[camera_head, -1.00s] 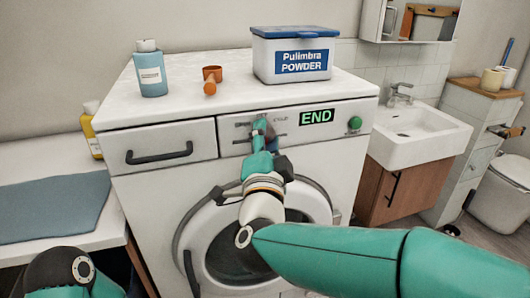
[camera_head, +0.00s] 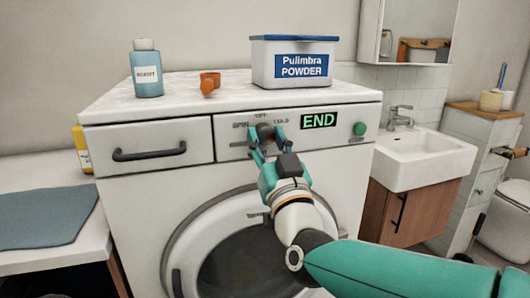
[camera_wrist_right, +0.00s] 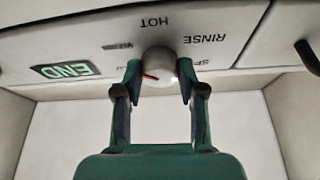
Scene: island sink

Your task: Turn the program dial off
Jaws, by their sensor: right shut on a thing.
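The program dial (camera_head: 265,132) is a small round knob on the washing machine's front panel, left of the green END display (camera_head: 318,121). My right gripper (camera_head: 268,142) reaches it from the front and below. In the right wrist view, the dial (camera_wrist_right: 159,66) sits between the two fingers of the right gripper (camera_wrist_right: 159,75), which are shut on its sides. A red mark on the dial points left in that view, towards the display side. HOT and RINSE read upside down there. In the head view an OFF label is above the dial. My left gripper is not in view.
A round green button (camera_head: 360,129) is right of the display. The drawer (camera_head: 155,140) with a dark handle is left of the dial. A blue bottle (camera_head: 147,70), an orange scoop (camera_head: 209,84) and a powder box (camera_head: 292,62) stand on top of the machine.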

